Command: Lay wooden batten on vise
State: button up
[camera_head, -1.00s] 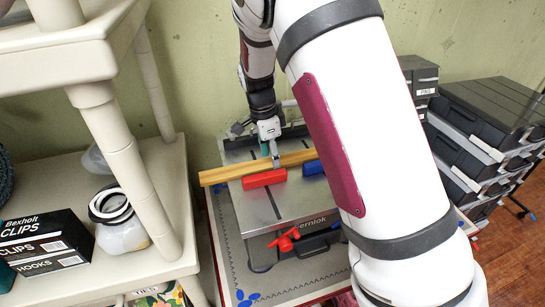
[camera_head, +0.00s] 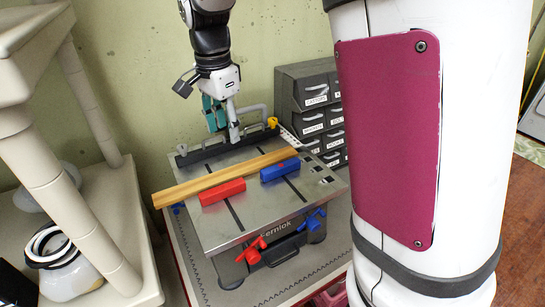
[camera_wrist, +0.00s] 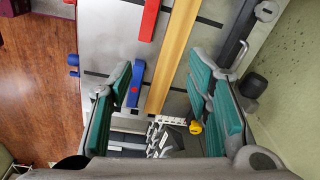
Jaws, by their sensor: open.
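The wooden batten (camera_head: 225,178) lies flat across the metal top of the vise (camera_head: 250,217), behind a red jaw block (camera_head: 222,192) and a blue jaw block (camera_head: 280,170). Its left end sticks out past the left edge of the top. My gripper (camera_head: 224,122) is above the back part of the vise, apart from the batten in the picture. In the wrist view my gripper (camera_wrist: 164,65) is open, with teal pads on both sides and nothing held. The batten (camera_wrist: 174,55) shows below, between the fingers, with the blue block (camera_wrist: 136,82) beside it.
A cream shelf unit (camera_head: 125,190) stands close on the left, with a white jar (camera_head: 75,272) on it. Dark drawer bins (camera_head: 310,100) stand behind on the right. Red (camera_head: 250,250) and blue (camera_head: 312,220) handles stick out at the vise front. The green wall is close behind.

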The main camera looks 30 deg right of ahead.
jog(key=s+r+n+t, duration=0.2)
jog(key=s+n, duration=0.5)
jog(key=s, duration=0.5)
jog(key=s+r+n+t, duration=0.2)
jog(key=s+r+n, duration=0.1)
jog(key=s+n, duration=0.5)
jog(key=s+d, duration=0.1)
jog(key=s, duration=0.2)
jog(key=shift+s+r+t+y, duration=0.3)
jog(key=shift+s+r, duration=0.05)
jog(key=shift+s, duration=0.05)
